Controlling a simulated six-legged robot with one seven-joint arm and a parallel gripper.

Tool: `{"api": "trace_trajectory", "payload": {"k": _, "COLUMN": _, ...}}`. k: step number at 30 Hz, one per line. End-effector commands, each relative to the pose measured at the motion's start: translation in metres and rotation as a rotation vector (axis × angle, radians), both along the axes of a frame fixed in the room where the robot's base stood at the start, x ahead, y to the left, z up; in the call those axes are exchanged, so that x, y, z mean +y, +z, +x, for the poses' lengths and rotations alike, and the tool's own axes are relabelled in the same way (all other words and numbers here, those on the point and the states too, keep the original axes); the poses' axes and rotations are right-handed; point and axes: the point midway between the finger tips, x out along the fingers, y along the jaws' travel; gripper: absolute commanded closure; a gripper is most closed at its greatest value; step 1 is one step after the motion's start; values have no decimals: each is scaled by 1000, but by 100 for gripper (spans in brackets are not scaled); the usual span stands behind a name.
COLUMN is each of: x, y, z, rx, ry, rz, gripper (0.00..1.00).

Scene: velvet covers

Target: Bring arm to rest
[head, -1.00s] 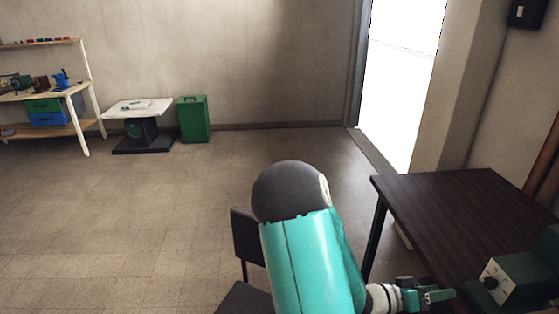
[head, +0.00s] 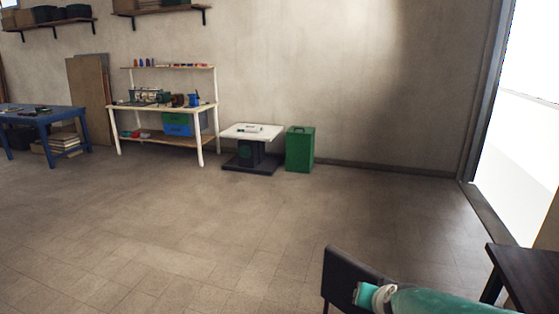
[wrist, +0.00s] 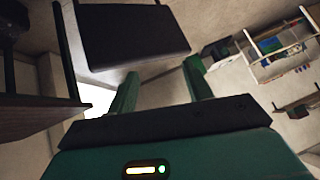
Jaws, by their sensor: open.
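My gripper (wrist: 161,68) shows in the wrist view with its two green fingers spread apart and nothing between them. My turquoise arm lies low across the bottom right of the head view, by a dark chair (head: 345,278). The gripper's fingers cannot be made out in the head view. In the wrist view the dark chair panel (wrist: 130,35) lies beyond the fingers, apart from them as far as I can tell.
A dark table (head: 525,270) stands at the right edge, close to my arm. A white workbench (head: 165,108), a small white-topped stand (head: 252,131), a green bin (head: 300,150) and a blue table (head: 45,118) stand along the back. The floor at left and centre is clear.

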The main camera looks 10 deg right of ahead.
Motion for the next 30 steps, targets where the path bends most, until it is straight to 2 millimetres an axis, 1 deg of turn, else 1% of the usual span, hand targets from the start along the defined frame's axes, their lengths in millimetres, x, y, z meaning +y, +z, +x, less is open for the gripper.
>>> {"api": "trace_trajectory", "payload": {"k": 1, "x": 22, "y": 17, "z": -7, "rx": 0, "ry": 73, "rz": 14, "gripper": 49}}
{"api": "trace_trajectory", "payload": {"k": 3, "x": 49, "y": 34, "z": -22, "rx": 28, "ry": 168, "rz": 23, "gripper": 49}}
{"api": "trace_trajectory", "payload": {"k": 5, "x": 69, "y": 47, "z": -38, "rx": 58, "ry": 239, "rz": 19, "gripper": 49}}
{"api": "trace_trajectory", "payload": {"k": 6, "x": 80, "y": 54, "z": -50, "rx": 81, "ry": 282, "rz": 7, "gripper": 49}}
{"api": "trace_trajectory", "payload": {"k": 8, "x": 93, "y": 65, "z": -70, "rx": 120, "ry": 336, "rz": -17, "gripper": 49}}
{"api": "trace_trajectory", "payload": {"k": 9, "x": 100, "y": 70, "z": -83, "rx": 147, "ry": 365, "rz": -37, "gripper": 49}}
{"api": "trace_trajectory", "payload": {"k": 12, "x": 109, "y": 82, "z": -115, "rx": 213, "ry": 407, "rz": -97, "gripper": 49}}
{"api": "trace_trajectory", "payload": {"k": 15, "x": 110, "y": 88, "z": -138, "rx": 263, "ry": 418, "rz": -145, "gripper": 49}}
{"api": "trace_trajectory", "payload": {"k": 18, "x": 110, "y": 91, "z": -150, "rx": 290, "ry": 420, "rz": -174, "gripper": 49}}
{"api": "trace_trajectory", "payload": {"k": 25, "x": 110, "y": 91, "z": -152, "rx": 298, "ry": 418, "rz": -179, "gripper": 49}}
{"api": "trace_trajectory", "payload": {"k": 26, "x": 110, "y": 91, "z": -152, "rx": 298, "ry": 419, "rz": -178, "gripper": 51}}
{"api": "trace_trajectory", "payload": {"k": 27, "x": 110, "y": 91, "z": -152, "rx": 298, "ry": 419, "rz": -178, "gripper": 59}}
{"api": "trace_trajectory", "payload": {"k": 28, "x": 110, "y": 91, "z": -151, "rx": 298, "ry": 419, "rz": -178, "gripper": 64}}
{"api": "trace_trajectory", "payload": {"k": 30, "x": 110, "y": 91, "z": -151, "rx": 298, "ry": 418, "rz": -177, "gripper": 64}}
